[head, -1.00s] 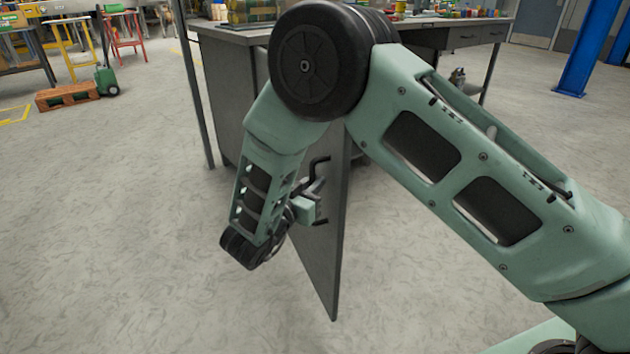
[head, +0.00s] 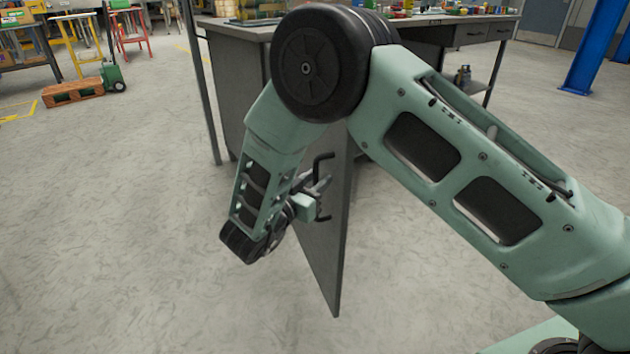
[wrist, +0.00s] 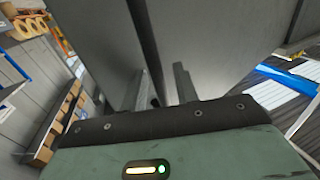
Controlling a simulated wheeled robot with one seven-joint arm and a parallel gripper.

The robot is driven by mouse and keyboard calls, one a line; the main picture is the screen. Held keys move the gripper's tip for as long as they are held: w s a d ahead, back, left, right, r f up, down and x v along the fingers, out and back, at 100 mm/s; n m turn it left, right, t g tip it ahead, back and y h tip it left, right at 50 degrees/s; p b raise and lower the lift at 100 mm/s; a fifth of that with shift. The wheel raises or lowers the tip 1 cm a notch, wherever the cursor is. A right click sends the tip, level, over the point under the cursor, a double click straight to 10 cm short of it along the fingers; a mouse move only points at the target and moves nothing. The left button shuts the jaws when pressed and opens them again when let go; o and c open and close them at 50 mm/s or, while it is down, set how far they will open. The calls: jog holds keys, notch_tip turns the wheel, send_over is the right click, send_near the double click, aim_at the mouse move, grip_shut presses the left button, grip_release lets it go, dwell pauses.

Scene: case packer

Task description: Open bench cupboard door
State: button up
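The grey bench cupboard door (head: 325,245) stands swung well out from the bench, its free edge toward me. Its black bar handle (head: 324,157) is on the left-facing side. My gripper (head: 322,184) is at the handle, its fingers reaching across the bar. In the wrist view the two fingers (wrist: 165,85) stand apart, with grey panel behind them and a small dark piece, probably the handle, low beside the left finger. I see no firm clamp on it. My arm hides part of the door's upper end and the cupboard opening.
The bench (head: 245,35) stands behind the door, with goods on top and drawers (head: 475,32) at right. A blue post (head: 595,50) is at the far right. The floor left of the door is clear.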

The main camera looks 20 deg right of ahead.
jog(key=p+v, duration=0.3)
jog(key=v, duration=1.4)
jog(key=shift+a, duration=0.15)
jog(key=w+a+r+n+t+y, duration=0.2)
jog(key=w+a+r+n+y, duration=0.35)
jog(key=y, duration=0.65)
jog(key=s+a+r+n+g+y, duration=0.4)
jog(key=r+y, duration=0.1)
jog(key=y, duration=0.2)
jog(key=s+d+n+g+h, duration=0.4)
jog(key=s+d+n+g, duration=0.45)
jog(key=s+d, duration=1.35)
notch_tip(320, 180, up, 29)
jog(key=s+a+p, duration=0.1)
jog(key=s+p, duration=0.1)
jog(key=p, duration=2.7)
jog(key=shift+a+r+g+p, duration=0.25)
jog(key=shift+g+p, duration=0.1)
jog(key=shift+g, duration=0.1)
